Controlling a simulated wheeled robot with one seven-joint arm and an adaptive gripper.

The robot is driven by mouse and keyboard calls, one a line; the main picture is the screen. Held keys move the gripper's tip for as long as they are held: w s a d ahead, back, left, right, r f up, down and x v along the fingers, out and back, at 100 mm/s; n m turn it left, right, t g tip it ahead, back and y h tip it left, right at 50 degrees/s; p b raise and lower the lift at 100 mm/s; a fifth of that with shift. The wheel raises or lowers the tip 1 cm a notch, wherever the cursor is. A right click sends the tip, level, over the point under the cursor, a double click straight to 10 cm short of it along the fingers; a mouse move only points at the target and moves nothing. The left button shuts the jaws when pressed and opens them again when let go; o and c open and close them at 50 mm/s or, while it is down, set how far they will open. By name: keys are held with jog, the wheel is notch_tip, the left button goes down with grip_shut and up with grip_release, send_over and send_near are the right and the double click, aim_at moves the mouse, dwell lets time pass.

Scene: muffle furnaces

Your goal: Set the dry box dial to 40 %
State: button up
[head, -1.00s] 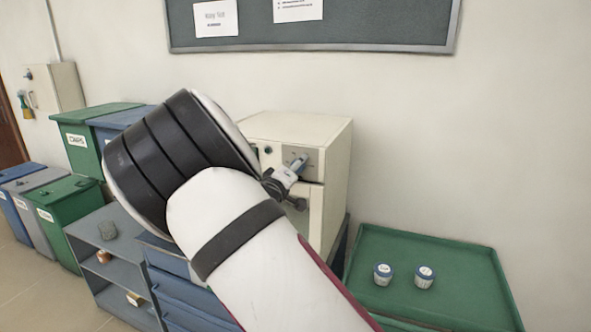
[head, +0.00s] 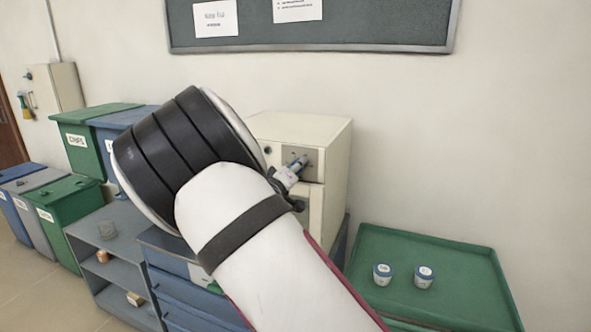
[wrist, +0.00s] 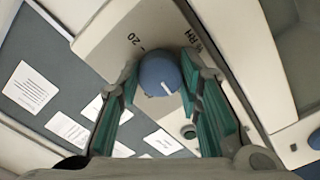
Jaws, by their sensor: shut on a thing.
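The dry box (head: 335,150) is a cream cabinet against the wall, partly hidden behind my arm in the head view. Its dial (wrist: 158,74) is a round blue knob with a short white pointer line, on a pale panel printed with "20" and "% RH". The "40" mark is not readable here. My gripper (wrist: 160,80) has its green-padded fingers on both sides of the dial and is shut on it. In the head view my gripper (head: 290,172) is at the upper front panel of the box, and the dial is too small to read.
A green tray (head: 400,241) with two small lidded jars (head: 424,277) is to the right. Blue drawers (head: 170,285) and a grey shelf (head: 90,232) stand at lower left. Bins (head: 75,205) are farther left, and a notice board (head: 370,28) hangs above.

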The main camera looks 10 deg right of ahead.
jog(key=m, duration=1)
jog(key=shift+m, duration=0.4)
dwell(0.4)
jog(key=o, duration=1.2)
jog(key=shift+c, duration=0.2)
jog(key=shift+s+a, duration=0.1)
jog(key=v, duration=1.1)
jog(key=shift+s+a, duration=0.2)
jog(key=shift+s, duration=0.1)
